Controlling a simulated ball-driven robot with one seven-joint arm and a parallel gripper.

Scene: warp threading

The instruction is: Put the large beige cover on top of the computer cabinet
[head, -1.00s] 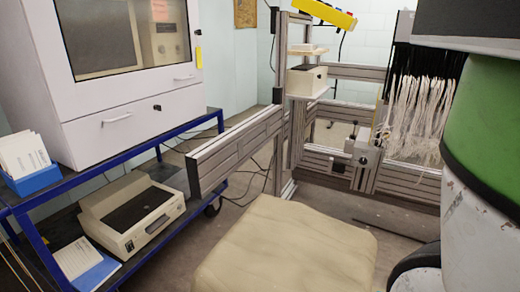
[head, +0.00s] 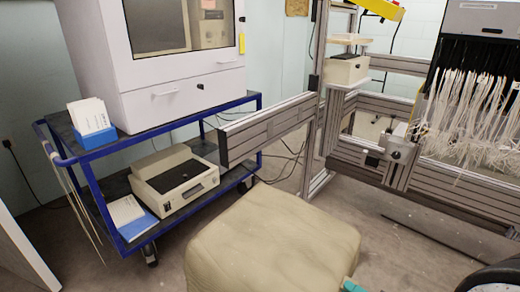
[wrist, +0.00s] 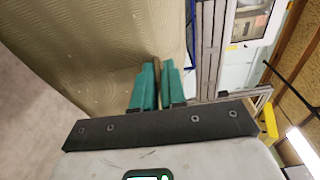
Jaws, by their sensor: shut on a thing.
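The large beige cover (head: 270,245) is a boxy cloth shape at the bottom middle of the head view. It fills the upper left of the wrist view (wrist: 90,45). My gripper (wrist: 158,75) has teal fingers shut on a fold of the cover's edge. In the head view only a bit of teal finger shows at the cover's lower right corner (head: 350,286). The computer cabinet (head: 170,75) is white with a window and a drawer. It stands on a blue cart at the upper left, its top out of view. The cover is apart from it, nearer to me.
The blue cart (head: 75,155) also holds a blue box of papers (head: 93,135) and a beige device (head: 175,180) on its lower shelf. A metal rail (head: 265,132) juts between cart and cover. A loom frame with white threads (head: 470,105) stands right. Floor is free at lower left.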

